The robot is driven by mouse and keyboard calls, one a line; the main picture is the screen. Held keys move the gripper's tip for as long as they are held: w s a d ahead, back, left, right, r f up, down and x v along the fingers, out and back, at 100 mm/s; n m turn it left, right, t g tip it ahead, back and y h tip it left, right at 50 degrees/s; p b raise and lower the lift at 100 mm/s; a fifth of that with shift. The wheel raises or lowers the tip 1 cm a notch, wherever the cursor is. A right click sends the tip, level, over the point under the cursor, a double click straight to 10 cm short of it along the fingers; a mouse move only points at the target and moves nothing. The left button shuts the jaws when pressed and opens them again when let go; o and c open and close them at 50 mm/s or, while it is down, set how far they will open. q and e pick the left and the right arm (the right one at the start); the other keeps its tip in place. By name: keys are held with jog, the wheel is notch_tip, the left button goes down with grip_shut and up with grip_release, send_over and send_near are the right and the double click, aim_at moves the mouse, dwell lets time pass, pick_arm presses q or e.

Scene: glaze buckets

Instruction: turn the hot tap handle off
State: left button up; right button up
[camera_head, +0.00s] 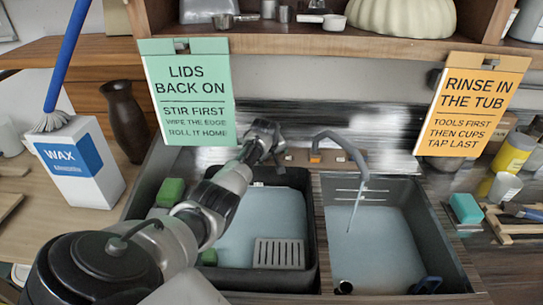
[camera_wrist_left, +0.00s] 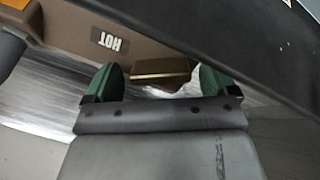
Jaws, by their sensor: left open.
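The hot tap handle (camera_wrist_left: 160,72) is a brown, bronze-looking block in the left wrist view. It shows beside the HOT label (camera_wrist_left: 110,41) on a brown ledge. My left gripper (camera_wrist_left: 159,82) is open, with one green fingertip on each side of the handle; I cannot tell whether either touches it. In the head view my left gripper (camera_head: 268,145) reaches the back of the sink and hides the hot handle. The grey tap spout (camera_head: 345,145) arches over the right basin, and a thin stream of water (camera_head: 354,210) runs from it. My right gripper is not in view.
The left black tub (camera_head: 313,240) holds pale liquid and a grey grate (camera_head: 279,253). The right basin (camera_head: 440,250) holds pale water. A green sign (camera_head: 188,90) and an orange sign (camera_head: 473,104) hang from the shelf above. A wax box (camera_head: 80,165) stands left.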

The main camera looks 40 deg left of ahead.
pick_arm(q)
jog(key=shift+f, duration=0.1)
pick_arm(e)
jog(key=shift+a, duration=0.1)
pick_arm(q)
jog(key=c, duration=0.9)
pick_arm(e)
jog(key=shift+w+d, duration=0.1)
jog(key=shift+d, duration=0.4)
pick_arm(q)
jog(key=m, duration=0.3)
jog(key=shift+m+p, duration=0.3)
jog(key=shift+w+m+g+y, duration=0.1)
jog(key=shift+m+g+y, duration=0.2)
jog(key=shift+m, duration=0.8)
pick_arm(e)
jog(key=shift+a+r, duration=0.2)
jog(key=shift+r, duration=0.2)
pick_arm(q)
jog(key=o, duration=0.9)
